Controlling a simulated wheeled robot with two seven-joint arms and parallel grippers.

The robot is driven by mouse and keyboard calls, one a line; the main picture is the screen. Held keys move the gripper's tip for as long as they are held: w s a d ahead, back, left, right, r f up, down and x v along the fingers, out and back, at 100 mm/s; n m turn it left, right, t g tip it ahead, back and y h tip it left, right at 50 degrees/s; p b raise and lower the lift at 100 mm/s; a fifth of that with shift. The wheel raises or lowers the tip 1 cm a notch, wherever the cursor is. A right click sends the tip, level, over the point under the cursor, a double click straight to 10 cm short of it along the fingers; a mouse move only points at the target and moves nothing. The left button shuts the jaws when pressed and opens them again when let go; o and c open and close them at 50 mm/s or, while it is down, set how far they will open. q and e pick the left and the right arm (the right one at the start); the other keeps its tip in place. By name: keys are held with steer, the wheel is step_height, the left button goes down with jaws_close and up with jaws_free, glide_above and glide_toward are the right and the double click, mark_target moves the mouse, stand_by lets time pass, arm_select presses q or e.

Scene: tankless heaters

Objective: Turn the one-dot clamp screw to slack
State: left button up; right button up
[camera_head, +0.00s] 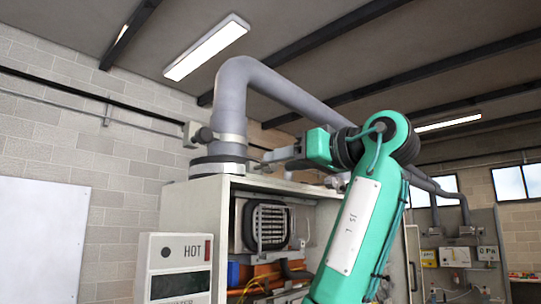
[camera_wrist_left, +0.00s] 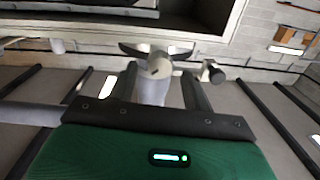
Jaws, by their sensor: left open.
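The grey flue pipe (camera_head: 231,100) rises from a dark collar (camera_head: 218,165) on the heater cabinet, with a pale clamp band (camera_head: 230,138) around it. A dark round knob (camera_head: 205,135) sticks out on the band's left side. In the left wrist view, a round grey screw head (camera_wrist_left: 160,66) with a short dark mark shows in front of the pipe; another knob (camera_wrist_left: 214,73) stands to its right. No dots are readable, so I cannot tell which is one-dot. My left gripper (camera_head: 268,158) is open beside the pipe; its fingers (camera_wrist_left: 159,82) lie either side of the screw head, contact unclear. My right gripper is out of view.
The flue pipe bends right above my arm. A block wall (camera_head: 100,160) is behind at left. A gauge board (camera_head: 460,255) stands at far right.

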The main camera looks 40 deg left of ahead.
arm_select(q)
steer(key=shift+w+a+p, duration=0.1)
steer(key=shift+a+p, duration=0.5)
steer(key=shift+a, duration=1.5)
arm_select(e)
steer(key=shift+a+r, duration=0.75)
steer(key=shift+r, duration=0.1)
arm_select(q)
steer(key=shift+c, duration=0.2)
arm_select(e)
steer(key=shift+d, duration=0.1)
